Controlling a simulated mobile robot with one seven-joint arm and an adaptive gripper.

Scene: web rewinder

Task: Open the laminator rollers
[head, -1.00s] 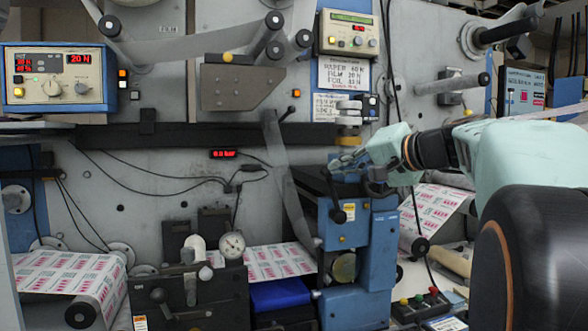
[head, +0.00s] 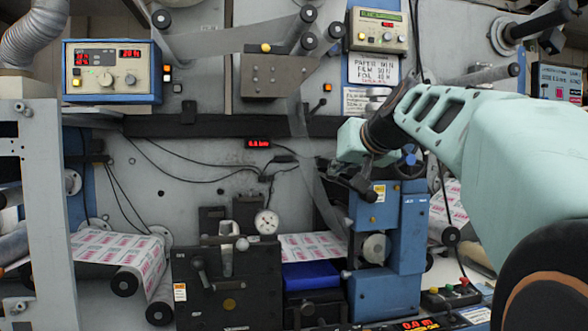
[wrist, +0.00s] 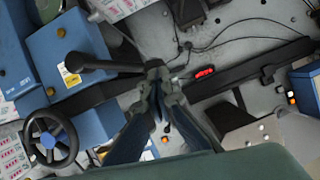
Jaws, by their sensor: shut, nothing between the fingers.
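The blue unit (head: 386,235), which I take to be the laminator, stands right of centre in the head view. In the wrist view, its blue housing (wrist: 80,45) is at the left, with a black lever (wrist: 100,65) sticking out towards my fingertips. A black handwheel (wrist: 50,140) is below the lever; it also shows on top of the unit in the head view (head: 407,162). My gripper (wrist: 157,68) is shut and empty at the lever's outer end. I cannot tell whether it touches the lever. In the head view, my gripper (head: 352,184) is at the unit's upper left, partly covering it.
A black unit with a dial gauge (head: 267,222) stands to the left, with a blue block (head: 310,275) between. A red-lit display (head: 258,143) and loose cables (head: 190,172) are on the wall behind. Printed web (head: 312,246) runs through. A grey upright (head: 35,200) stands far left.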

